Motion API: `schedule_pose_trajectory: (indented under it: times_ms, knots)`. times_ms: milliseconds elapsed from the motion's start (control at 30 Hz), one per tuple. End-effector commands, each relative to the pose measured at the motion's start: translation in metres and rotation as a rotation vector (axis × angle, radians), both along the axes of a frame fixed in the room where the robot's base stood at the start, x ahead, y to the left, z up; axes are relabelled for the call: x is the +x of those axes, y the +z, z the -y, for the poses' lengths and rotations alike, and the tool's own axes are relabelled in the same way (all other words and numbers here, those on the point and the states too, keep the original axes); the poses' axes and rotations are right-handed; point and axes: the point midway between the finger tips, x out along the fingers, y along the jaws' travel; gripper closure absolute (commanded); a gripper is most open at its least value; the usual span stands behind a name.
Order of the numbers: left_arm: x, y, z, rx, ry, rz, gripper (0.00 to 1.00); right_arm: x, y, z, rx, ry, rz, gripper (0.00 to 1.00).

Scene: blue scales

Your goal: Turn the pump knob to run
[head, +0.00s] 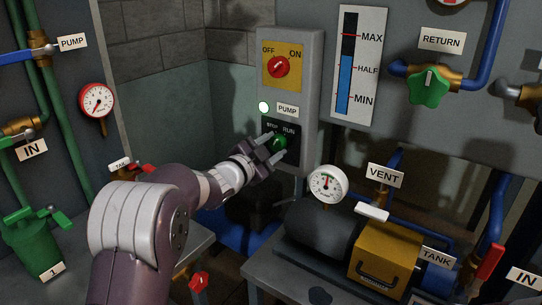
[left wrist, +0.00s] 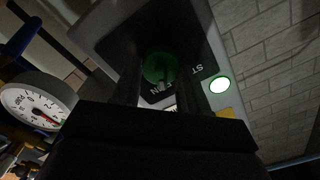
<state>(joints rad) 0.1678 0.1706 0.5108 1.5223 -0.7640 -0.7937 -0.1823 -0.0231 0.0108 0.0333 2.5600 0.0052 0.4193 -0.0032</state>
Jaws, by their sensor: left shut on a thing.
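The green pump knob (head: 280,142) sits on a black plate marked STOP and RUN, low on the grey control box (head: 305,75). My left gripper (head: 274,146) reaches it from the lower left, with its fingers on either side of the knob and shut on it. In the left wrist view the knob (left wrist: 158,66) shows between the two dark fingers, with a pale mark on its lower edge. I cannot tell for certain which word the knob points to. The PUMP lamp (head: 264,107) glows pale green above. My right gripper is not in view.
Above the lamp is a red OFF/ON switch (head: 278,67). A gauge (head: 327,184) and a yellow box (head: 385,258) stand on the bench at lower right. A green RETURN valve (head: 428,87) is at right. A green can (head: 35,240) stands at left.

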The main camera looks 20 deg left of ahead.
Motion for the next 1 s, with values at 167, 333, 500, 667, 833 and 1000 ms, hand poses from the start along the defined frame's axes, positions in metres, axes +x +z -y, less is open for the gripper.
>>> schedule_pose_trajectory:
  times_ms: [167,333,500,667,833,1000]
  knots:
    - [0.0000,-0.0017,0.0002,0.056,0.000,0.020,0.87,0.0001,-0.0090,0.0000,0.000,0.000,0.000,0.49]
    - [0.0000,-0.0011,0.0002,0.081,0.000,0.028,0.87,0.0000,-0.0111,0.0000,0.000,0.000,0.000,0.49]
    - [0.0000,-0.0004,0.0003,0.089,0.000,0.031,0.87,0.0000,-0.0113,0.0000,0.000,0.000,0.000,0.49]
    - [0.0000,-0.0004,0.0002,0.089,0.000,0.031,0.87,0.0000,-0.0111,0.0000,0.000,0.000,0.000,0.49]
    - [0.0000,-0.0003,0.0003,0.088,-0.001,0.031,0.33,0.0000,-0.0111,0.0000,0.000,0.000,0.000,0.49]
    - [0.0000,-0.0004,0.0002,0.088,-0.001,0.031,0.31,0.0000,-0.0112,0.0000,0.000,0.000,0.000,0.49]
